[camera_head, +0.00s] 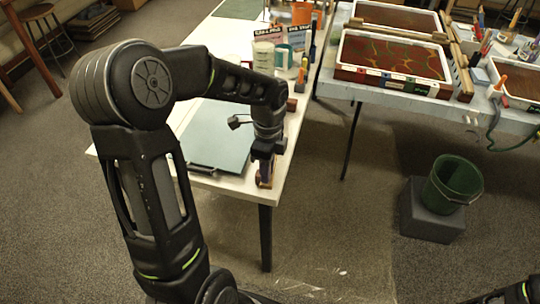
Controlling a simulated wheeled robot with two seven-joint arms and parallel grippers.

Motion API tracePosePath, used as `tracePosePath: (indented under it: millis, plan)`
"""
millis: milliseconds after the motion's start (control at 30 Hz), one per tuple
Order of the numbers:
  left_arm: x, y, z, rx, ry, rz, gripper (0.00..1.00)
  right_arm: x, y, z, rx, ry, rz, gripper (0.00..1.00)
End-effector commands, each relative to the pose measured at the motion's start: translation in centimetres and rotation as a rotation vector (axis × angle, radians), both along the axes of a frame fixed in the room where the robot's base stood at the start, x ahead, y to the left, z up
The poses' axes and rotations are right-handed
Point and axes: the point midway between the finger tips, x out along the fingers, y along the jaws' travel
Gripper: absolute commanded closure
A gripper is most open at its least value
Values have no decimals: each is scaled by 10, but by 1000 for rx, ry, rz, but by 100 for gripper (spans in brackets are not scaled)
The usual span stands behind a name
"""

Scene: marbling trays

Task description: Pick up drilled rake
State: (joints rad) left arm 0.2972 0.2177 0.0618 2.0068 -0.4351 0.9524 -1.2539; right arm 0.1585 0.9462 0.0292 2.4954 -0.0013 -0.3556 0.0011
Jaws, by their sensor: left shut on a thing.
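My left arm reaches in from the left over the near end of the white table. My left gripper (265,160) points down at the table's right edge, close to the corner. It is shut on a small brown piece with a pale face (264,179), which I take to be the drilled rake. Only a little of that piece shows below the fingers; the gripper hides the rest. I cannot tell whether it touches the table. My right gripper is not in view; only a bit of my right arm shows at the bottom right.
A teal board (215,140) with a dark clip lies left of the gripper. Cups and bottles (268,55) stand farther back. Marbling trays (392,60) fill a second table on the right. A green bucket (452,183) stands on a grey block (430,218). Floor between is clear.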

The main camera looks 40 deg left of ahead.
Motion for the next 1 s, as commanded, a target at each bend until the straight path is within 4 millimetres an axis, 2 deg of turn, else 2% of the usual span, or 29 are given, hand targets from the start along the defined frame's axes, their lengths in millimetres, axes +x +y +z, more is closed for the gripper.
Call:
tracePosePath:
  millis: [167, 433, 600, 1000]
  plan:
    - [2, 0, 19, 1, -6, 0, 100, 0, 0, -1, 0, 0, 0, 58]
    - [2, 0, 70, 1, -8, 0, 100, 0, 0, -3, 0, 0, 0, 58]
    - [1, 0, 94, 1, -5, -1, 100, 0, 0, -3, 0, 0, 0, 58]
    - [1, 0, 99, 0, -2, -1, 100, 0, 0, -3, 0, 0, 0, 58]
